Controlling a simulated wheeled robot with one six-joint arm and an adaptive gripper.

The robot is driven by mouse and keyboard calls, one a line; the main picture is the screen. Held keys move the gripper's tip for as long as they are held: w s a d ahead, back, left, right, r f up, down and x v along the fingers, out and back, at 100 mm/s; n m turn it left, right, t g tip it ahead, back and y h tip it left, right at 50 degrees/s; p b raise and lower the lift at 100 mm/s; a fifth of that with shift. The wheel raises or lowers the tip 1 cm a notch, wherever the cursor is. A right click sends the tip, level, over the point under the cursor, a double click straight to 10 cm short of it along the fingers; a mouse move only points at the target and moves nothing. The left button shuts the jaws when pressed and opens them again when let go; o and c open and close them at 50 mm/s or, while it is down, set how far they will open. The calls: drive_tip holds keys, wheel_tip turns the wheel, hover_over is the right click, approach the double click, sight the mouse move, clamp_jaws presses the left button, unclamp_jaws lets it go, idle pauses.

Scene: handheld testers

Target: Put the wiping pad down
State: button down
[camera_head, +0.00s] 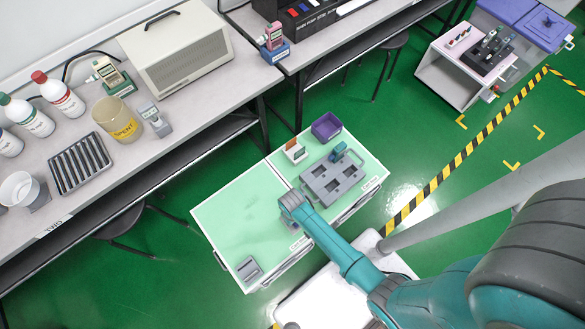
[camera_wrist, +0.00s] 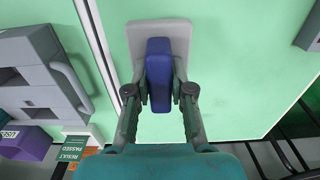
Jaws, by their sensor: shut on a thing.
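The wiping pad (camera_wrist: 159,68) has a light grey base and a blue grip block on top. In the wrist view it sits between the two fingers of my gripper (camera_wrist: 159,91), which is shut on the blue block. The pad is over the pale green work surface (camera_wrist: 245,60); whether it touches the surface I cannot tell. In the head view my gripper (camera_head: 292,203) is above the middle of the green-topped bench (camera_head: 235,207), near its seam, and hides most of the pad.
A grey slotted fixture (camera_head: 325,188) with a blue tester (camera_head: 339,152) stands to the right. Behind it are a purple bin (camera_head: 326,127) and a small white card holder (camera_head: 295,151). A grey block (camera_head: 249,269) lies at the front left corner. The bench's left half is mostly clear.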

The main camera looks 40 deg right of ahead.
drive_tip(key=shift+f, duration=1.9)
drive_tip(key=shift+f, duration=0.1)
drive_tip(key=c, duration=1)
unclamp_jaws()
wheel_tip(320, 180, up, 12)
drive_tip(key=shift+r, duration=0.15)
drive_tip(key=shift+s, duration=0.1)
